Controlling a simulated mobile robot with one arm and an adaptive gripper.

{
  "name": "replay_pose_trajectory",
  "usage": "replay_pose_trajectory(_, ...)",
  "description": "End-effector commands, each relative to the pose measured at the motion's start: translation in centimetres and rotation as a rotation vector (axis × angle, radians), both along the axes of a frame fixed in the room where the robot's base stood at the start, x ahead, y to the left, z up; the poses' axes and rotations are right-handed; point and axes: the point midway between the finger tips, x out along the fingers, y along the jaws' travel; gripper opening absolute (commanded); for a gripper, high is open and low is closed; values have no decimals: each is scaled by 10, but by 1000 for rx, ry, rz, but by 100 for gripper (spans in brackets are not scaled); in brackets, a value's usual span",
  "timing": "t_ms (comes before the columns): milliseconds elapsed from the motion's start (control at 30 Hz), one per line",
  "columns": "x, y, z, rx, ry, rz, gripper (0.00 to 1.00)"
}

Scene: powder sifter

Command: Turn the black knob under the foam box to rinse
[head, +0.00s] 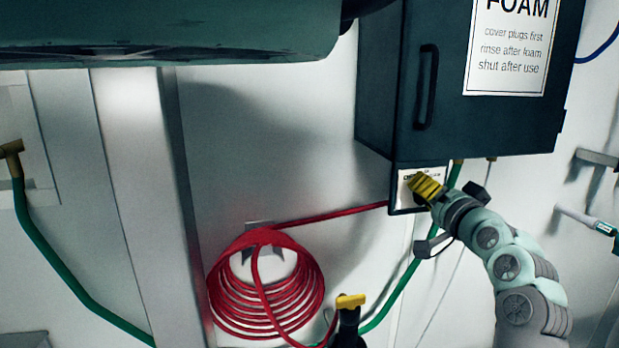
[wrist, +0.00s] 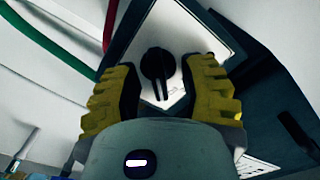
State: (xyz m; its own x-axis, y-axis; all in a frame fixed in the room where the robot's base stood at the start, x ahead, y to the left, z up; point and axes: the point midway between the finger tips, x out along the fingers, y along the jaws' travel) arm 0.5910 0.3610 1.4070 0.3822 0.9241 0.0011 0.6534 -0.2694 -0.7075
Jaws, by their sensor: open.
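The dark foam box (head: 480,125) hangs on the wall at the upper right of the head view. A small white plate (head: 407,176) in a dark frame sits under its left end. The black knob (wrist: 157,58) shows on this plate in the wrist view, with a narrow pointer toward my gripper. My gripper (head: 427,188) is in front of the plate and hides the knob in the head view. In the wrist view its yellow fingers (wrist: 163,75) are open, one on each side of the knob, with a gap on both sides. Any lettering by the knob is too small to read.
A red coiled hose (head: 266,285) hangs on the wall at left of the plate. A green hose (head: 400,287) runs down behind my gripper. A yellow-tipped black fitting (head: 349,305) stands low in the middle. The box has a dark handle (head: 426,88).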

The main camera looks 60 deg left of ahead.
Motion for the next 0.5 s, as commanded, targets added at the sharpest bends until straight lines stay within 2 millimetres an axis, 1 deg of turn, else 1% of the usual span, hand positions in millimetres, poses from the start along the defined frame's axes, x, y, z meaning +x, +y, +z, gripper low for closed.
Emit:
replay_pose_trajectory(133,-1,1,0,-1,0,2,41)
replay_pose_trajectory(167,-1,0,0,-1,0,2,46)
replay_pose_trajectory(500,0,0,0,0,0,1,11)
